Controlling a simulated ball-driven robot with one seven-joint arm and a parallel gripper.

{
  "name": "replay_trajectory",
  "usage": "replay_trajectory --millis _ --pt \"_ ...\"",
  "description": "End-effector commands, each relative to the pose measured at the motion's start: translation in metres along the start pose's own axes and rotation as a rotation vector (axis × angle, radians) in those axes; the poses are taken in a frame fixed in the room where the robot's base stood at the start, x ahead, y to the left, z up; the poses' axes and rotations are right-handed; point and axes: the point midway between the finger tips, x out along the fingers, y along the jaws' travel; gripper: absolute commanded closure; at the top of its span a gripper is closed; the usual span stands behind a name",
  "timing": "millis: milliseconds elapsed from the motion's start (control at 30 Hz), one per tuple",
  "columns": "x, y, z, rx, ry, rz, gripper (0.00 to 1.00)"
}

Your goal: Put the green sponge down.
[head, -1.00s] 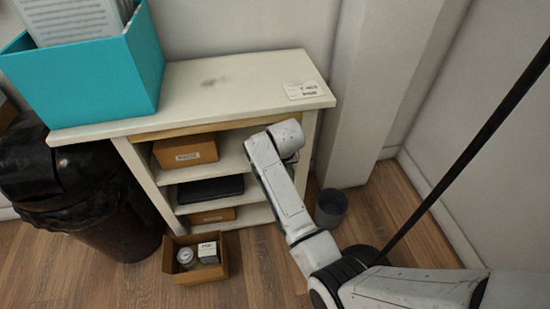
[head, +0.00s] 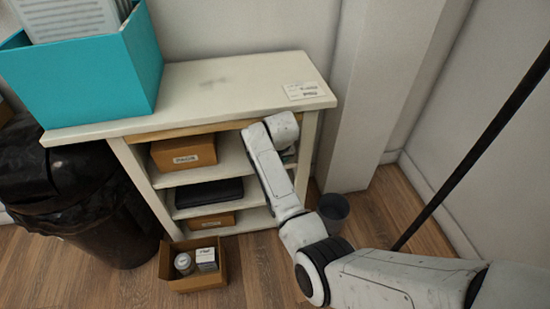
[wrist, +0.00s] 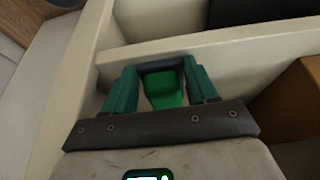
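The green sponge (wrist: 165,90) shows in the wrist view between the two teal fingers of my gripper (wrist: 162,72). The fingers meet it on both sides near their tips, and a dark band spans between the tips. The gripper is shut on the sponge. It is at the cream shelf unit (head: 240,85), close to cream panels in the wrist view. In the head view my arm reaches to the unit's right side, and its wrist hides the fingers and sponge. I cannot tell whether the sponge touches a shelf board.
A brown box (head: 184,153), a black flat case (head: 208,193) and another brown box (head: 212,221) occupy the shelves. An open carton (head: 195,280) stands on the floor in front. A dark bin (head: 333,212) stands right of the unit, and a teal box (head: 95,80) sits on top.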

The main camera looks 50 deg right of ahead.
Motion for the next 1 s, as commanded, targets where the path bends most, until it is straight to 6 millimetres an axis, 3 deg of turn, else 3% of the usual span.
replay_trajectory --millis 267,567,800,1000 --pt "0.0 0.0 0.0 0.0 -0.001 0.0 0.17" --pt "-0.003 0.0 -0.001 0.0 0.0 0.0 0.17" --pt "-0.04 0.0 -0.002 -0.001 0.002 0.0 0.17" --pt "-0.05 0.0 0.037 -0.004 -0.002 0.002 0.17"
